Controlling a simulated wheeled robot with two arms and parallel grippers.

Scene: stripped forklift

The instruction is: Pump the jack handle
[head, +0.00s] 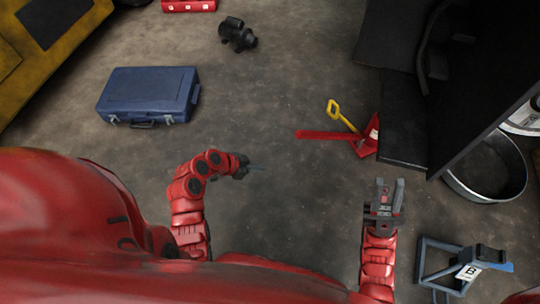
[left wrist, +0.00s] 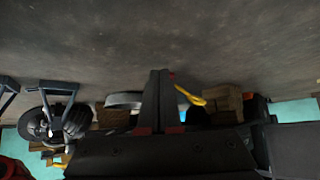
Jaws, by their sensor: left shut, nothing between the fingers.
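The red jack (head: 369,138) sits on the floor right of centre, beside a black forklift part. A long red bar (head: 325,135) reaches left from it, and a yellow handle (head: 342,117) with a looped end slants up and left. My left gripper (head: 258,168) is left of the jack, apart from it, with its fingers together and empty. The left wrist view shows the closed fingers (left wrist: 160,88) and the yellow handle (left wrist: 190,97) just right of them in the picture. My right gripper (head: 389,190) is open and empty, below the jack in the head view.
A blue case (head: 150,92) lies at left, and a dark motor-like part (head: 237,35) lies at the top. The black forklift body (head: 405,125), a metal ring (head: 485,170) and a blue stand (head: 445,265) crowd the right. The central floor is clear.

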